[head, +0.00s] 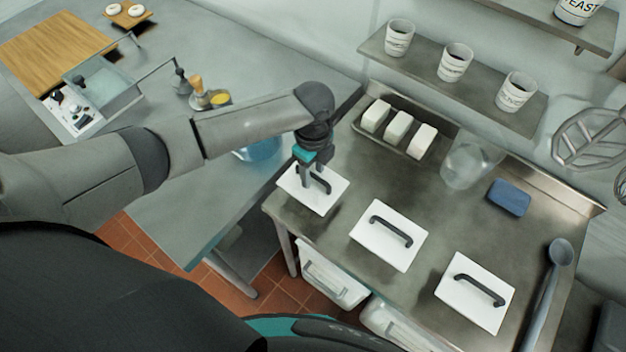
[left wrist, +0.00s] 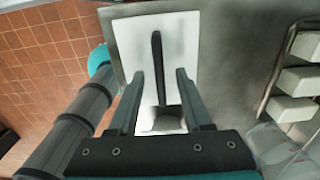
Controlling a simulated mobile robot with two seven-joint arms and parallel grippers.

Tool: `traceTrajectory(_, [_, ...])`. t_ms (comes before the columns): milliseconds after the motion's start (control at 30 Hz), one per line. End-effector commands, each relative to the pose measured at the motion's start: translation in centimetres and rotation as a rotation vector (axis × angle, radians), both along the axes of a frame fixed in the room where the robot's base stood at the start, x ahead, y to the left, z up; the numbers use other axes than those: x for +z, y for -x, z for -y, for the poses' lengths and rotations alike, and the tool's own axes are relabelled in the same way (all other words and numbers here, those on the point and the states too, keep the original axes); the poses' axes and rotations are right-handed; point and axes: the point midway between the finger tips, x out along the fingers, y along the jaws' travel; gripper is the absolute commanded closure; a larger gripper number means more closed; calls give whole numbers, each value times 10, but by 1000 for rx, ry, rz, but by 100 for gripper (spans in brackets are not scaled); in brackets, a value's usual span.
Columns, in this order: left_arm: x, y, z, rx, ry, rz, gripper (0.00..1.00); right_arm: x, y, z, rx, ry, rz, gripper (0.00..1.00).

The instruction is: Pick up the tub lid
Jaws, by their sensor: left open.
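Three square white lids with dark bar handles lie in a row on the steel counter. The leftmost lid (head: 322,203) is under my left gripper (head: 314,180). In the left wrist view this lid (left wrist: 130,38) fills the middle, and its dark handle (left wrist: 157,52) runs lengthwise between the two fingers of the left gripper (left wrist: 160,74). The fingers are open, one on each side of the handle, with gaps visible. Whether the fingertips touch the lid is unclear. The middle lid (head: 374,248) and the right lid (head: 467,304) lie apart from it. My right gripper does not show.
The steel counter (head: 410,185) holds a tray of white blocks (head: 398,127), a clear jar (head: 466,165), a blue sponge (head: 509,197) and a ladle (head: 560,252). White tubs (head: 333,275) sit below the front edge. A shelf with cups (head: 455,62) hangs behind.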

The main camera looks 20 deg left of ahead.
Motion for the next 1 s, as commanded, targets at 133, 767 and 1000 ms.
traceTrajectory(133, [0, 0, 0, 0, 0, 0, 61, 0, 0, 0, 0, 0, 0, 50])
traceTrajectory(767, [1, 0, 0, 1, 0, 0, 100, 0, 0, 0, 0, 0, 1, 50])
traceTrajectory(1000, [1, 0, 0, 1, 0, 0, 100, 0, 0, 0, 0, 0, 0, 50])
